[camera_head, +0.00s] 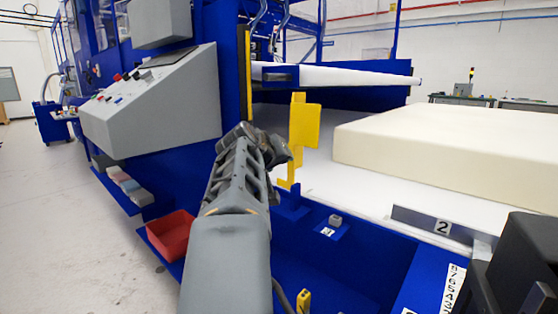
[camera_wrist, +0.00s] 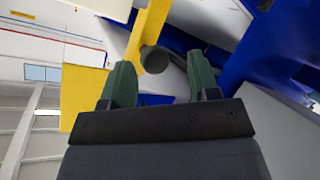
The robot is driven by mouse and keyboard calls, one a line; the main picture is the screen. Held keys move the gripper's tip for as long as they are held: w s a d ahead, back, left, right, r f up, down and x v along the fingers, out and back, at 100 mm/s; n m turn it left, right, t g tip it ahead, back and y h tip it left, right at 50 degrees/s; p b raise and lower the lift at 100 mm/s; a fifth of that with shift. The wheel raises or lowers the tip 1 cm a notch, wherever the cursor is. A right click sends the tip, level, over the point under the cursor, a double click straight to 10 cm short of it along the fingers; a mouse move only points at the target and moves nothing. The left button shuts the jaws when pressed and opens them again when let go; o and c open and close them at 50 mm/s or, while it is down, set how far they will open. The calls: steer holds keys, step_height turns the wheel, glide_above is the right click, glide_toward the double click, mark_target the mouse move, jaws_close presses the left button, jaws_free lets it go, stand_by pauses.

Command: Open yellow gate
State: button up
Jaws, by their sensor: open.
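The yellow gate (camera_head: 304,125) stands upright at the near edge of the white machine bed, just right of my gripper (camera_head: 272,146) in the head view. In the wrist view, my gripper's two green fingers (camera_wrist: 160,78) are spread apart. A yellow bar (camera_wrist: 150,28) with a round grey end (camera_wrist: 154,59) shows beyond and between the fingertips. A flat yellow panel (camera_wrist: 82,95) lies to the left of the left finger. I cannot tell whether either finger touches the yellow parts. The gate's lower part is partly hidden by the blue frame in the head view.
A large cream foam block (camera_head: 450,150) lies on the white bed (camera_head: 345,185) to the right. A grey control console (camera_head: 155,100) stands at left, with a red bin (camera_head: 171,236) below it. A blue frame (camera_head: 340,262) runs along the near edge. Open floor is at far left.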

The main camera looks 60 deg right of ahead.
steer(key=p+v, duration=0.2)
steer(key=v, duration=0.9)
steer(key=shift+a, duration=0.2)
steer(key=shift+r, duration=0.1)
steer(key=w+a+r+n+t+y+p, duration=0.1)
steer(key=w+a+n+t+y+p, duration=0.15)
steer(key=w+a+p, duration=0.6)
steer(key=w+a+r+n+t+y+p, duration=0.25)
steer(key=a+y+p, duration=0.2)
steer(key=p, duration=0.75)
steer(key=s+a+n+g+y+p, duration=0.1)
steer(key=a+n+y+p, duration=0.4)
steer(key=a+p, duration=0.9)
steer(key=s+a+y, duration=0.1)
steer(key=a, duration=0.3)
steer(key=shift+s+a+n+g, duration=0.2)
steer(key=shift+s+n+g, duration=0.05)
steer(key=shift+n+g, duration=0.15)
steer(key=shift+r, duration=0.15)
steer(key=shift+c, duration=0.2)
